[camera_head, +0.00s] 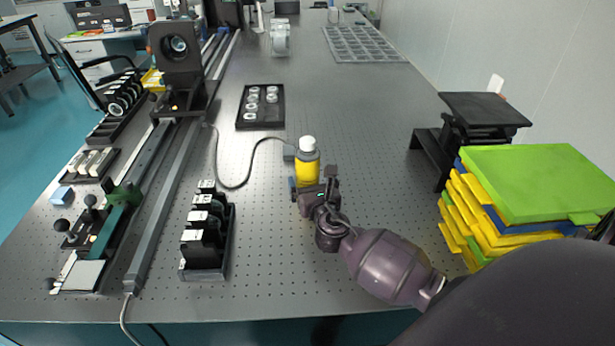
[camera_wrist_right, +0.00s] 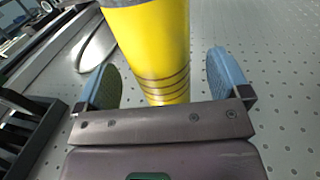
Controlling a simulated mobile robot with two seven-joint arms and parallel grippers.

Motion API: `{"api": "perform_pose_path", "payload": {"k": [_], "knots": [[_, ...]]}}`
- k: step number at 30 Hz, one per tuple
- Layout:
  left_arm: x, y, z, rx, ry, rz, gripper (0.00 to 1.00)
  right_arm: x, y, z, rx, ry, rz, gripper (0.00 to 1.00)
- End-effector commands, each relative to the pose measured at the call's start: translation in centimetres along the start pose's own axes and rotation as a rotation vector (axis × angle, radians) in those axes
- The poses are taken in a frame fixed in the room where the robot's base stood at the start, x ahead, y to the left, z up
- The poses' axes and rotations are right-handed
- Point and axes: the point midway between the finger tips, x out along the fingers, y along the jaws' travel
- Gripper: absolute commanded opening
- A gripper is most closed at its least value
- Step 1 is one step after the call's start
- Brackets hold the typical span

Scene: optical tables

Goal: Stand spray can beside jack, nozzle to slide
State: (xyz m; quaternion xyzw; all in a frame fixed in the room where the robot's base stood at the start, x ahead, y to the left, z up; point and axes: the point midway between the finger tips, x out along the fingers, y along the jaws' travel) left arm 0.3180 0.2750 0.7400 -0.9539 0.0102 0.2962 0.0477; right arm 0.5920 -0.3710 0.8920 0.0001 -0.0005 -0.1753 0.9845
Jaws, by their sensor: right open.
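The spray can (camera_head: 307,168) is yellow with a grey upper band and a white cap, and stands upright on the perforated table (camera_head: 345,125). My right gripper (camera_head: 305,183) is at the can's near side. In the right wrist view the yellow can (camera_wrist_right: 155,50) stands between the two blue finger pads of the open right gripper (camera_wrist_right: 163,85), with gaps on both sides. The black lab jack (camera_head: 480,118) stands at the right table edge, behind the stacked trays. The slide (camera_head: 120,205) may be the green carriage on the left rail. The nozzle direction cannot be told. My left gripper is not in view.
Stacked green, yellow and blue trays (camera_head: 530,185) stand at right. A black holder rack (camera_head: 207,235) is left of the can. A dark tray of round optics (camera_head: 260,105) lies behind it. A black cable (camera_head: 228,187) curves toward the can. The table between can and jack is clear.

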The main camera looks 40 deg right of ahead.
Motion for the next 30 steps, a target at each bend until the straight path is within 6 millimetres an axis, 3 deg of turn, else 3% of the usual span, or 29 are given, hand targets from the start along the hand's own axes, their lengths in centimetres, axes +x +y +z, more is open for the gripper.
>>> {"api": "perform_pose_path", "payload": {"k": [6, 15, 27, 30], "knots": [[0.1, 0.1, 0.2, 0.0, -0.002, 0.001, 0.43, 2.5, 0.1, 0.0, -0.001, 0.0, 0.0, 0.94], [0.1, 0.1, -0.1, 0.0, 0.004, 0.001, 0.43, 2.8, 0.1, 0.0, 0.0, 0.001, 0.0, 0.94], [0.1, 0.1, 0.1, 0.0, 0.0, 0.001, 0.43, 2.8, 0.1, 0.0, 0.0, 0.001, 0.0, 0.33], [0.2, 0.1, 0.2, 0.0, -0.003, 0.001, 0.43, 2.8, 0.1, 0.1, 0.0, -0.001, 0.0, 0.28]]}}
